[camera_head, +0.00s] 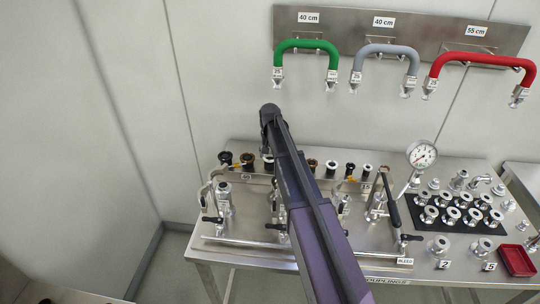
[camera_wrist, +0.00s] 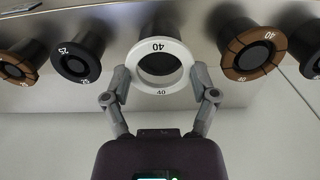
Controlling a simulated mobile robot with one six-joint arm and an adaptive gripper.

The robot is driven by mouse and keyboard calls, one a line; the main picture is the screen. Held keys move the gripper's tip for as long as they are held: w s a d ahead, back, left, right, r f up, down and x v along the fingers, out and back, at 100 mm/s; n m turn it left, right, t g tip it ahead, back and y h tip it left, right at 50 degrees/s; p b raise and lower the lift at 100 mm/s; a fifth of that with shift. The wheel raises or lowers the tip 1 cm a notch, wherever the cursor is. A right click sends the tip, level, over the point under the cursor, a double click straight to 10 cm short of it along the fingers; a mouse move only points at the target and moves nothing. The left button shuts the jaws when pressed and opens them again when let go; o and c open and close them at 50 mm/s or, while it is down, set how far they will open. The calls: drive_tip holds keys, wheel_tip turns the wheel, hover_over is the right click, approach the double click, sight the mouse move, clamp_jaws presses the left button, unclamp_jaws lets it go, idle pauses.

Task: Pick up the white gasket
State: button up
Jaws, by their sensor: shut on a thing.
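The white gasket is a flat ring marked 40, seen in the middle of the wrist view (camera_wrist: 161,47). It sits at the end of a dark post, its face toward the wrist camera. My gripper (camera_wrist: 160,72) has one finger on each side of the ring, with the fingertips against its rim, shut on it.
A brown gasket marked 40 (camera_wrist: 248,54) and a black one marked 25 (camera_wrist: 77,55) stand close on either side. The steel table (camera_head: 270,257) carries valves, a pressure gauge (camera_head: 421,155), several metal fittings and a red tray (camera_head: 517,262). Hoses hang on the wall behind.

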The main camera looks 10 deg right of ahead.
wheel_tip(320, 180, up, 9)
drive_tip(key=p, duration=0.8)
idle(0.7)
